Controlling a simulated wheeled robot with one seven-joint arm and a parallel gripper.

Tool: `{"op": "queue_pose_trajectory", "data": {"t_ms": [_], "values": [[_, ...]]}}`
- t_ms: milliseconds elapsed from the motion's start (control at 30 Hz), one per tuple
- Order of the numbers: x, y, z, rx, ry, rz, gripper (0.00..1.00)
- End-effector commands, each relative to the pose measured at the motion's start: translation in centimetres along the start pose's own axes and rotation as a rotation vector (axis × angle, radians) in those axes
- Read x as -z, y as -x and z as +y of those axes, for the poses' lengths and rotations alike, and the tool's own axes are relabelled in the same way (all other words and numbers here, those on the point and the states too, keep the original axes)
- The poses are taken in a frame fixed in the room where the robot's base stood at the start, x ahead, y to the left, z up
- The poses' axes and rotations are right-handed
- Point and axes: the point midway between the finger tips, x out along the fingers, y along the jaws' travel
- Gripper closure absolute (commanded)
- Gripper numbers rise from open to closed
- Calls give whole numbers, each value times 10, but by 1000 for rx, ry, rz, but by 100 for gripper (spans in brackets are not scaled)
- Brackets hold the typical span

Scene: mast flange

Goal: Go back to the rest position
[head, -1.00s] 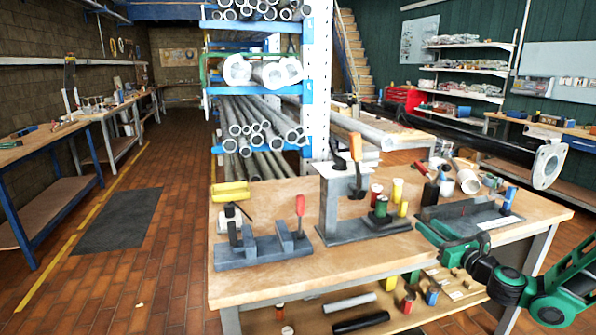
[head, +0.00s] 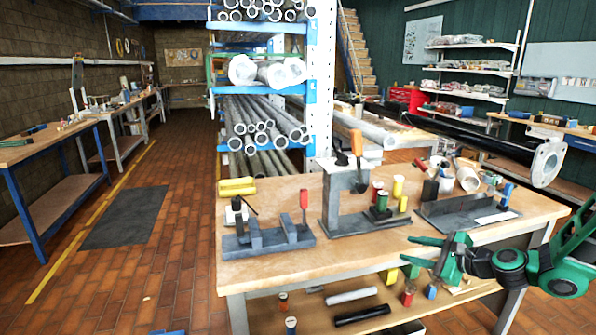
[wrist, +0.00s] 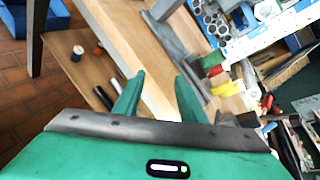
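My green gripper (head: 412,250) is at the right in the head view, in front of the workbench's front edge. Its two fingers are spread apart with nothing between them. In the wrist view the fingers (wrist: 158,95) also stand apart and empty, with the bench edge beyond them. The workbench (head: 340,245) has a wooden top with several fixtures on it.
A grey fixture (head: 270,240) stands at the bench's left, an upright grey stand (head: 345,200) in the middle and a grey tray (head: 465,212) at the right. Tubes lie on the lower shelf (head: 400,315). Brick floor (head: 130,285) is free at the left.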

Motion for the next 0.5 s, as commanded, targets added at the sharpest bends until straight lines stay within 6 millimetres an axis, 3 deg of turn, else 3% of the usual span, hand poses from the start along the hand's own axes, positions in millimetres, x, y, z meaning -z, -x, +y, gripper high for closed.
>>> {"op": "queue_pose_trajectory", "data": {"t_ms": [100, 267, 500], "values": [[-4, 15, 28, -149, 242, 81, 62], [2, 49, 59, -353, 531, 182, 62], [8, 127, 86, -647, 864, 302, 62]]}}
